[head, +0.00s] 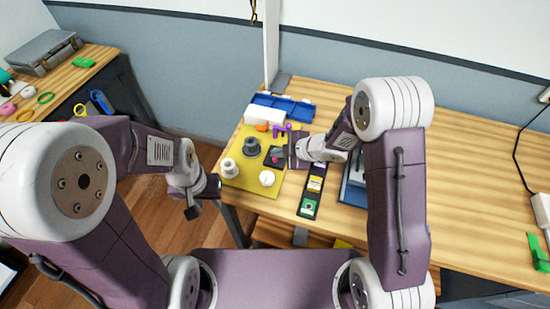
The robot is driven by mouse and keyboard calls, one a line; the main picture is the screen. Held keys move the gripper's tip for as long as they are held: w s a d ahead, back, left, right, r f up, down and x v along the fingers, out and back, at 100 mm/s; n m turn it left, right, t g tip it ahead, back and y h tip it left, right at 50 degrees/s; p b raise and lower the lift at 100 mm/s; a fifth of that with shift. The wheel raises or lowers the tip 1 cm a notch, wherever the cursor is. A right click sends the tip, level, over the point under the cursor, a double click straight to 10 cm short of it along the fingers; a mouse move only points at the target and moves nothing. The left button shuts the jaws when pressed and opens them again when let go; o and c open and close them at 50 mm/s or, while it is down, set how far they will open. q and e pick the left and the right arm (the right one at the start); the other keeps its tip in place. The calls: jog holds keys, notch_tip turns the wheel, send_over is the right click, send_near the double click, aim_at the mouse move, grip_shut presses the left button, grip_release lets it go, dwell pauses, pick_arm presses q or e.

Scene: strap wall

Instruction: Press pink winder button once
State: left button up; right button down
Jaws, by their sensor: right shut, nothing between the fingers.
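A small dark block with a pink top spot (276,157), which looks like the pink winder button, sits on the yellow mat (238,151). My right gripper (291,158) is shut and empty, right beside this block and partly covering it. I cannot tell whether the fingertips touch the button. My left gripper (204,199) hangs off the mat's left front corner, over the floor, with its fingers apart and nothing between them.
Grey and white spools (229,168) stand on the mat, with purple (280,130) and orange pieces behind. A blue tray (296,107) lies at the back. A dark strip with coloured buttons (308,207) lies right of the mat. The wooden table (480,190) is largely clear at right.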

jog(key=shift+f+b, duration=0.4)
jog(key=shift+f, duration=0.1)
dwell(0.6)
jog(key=shift+r, duration=0.1)
jog(key=shift+r+p, duration=0.85)
jog(key=shift+p, duration=0.1)
jog(key=shift+r, duration=0.1)
notch_tip(320, 180, up, 5)
jog(key=p, duration=0.5)
dwell(0.4)
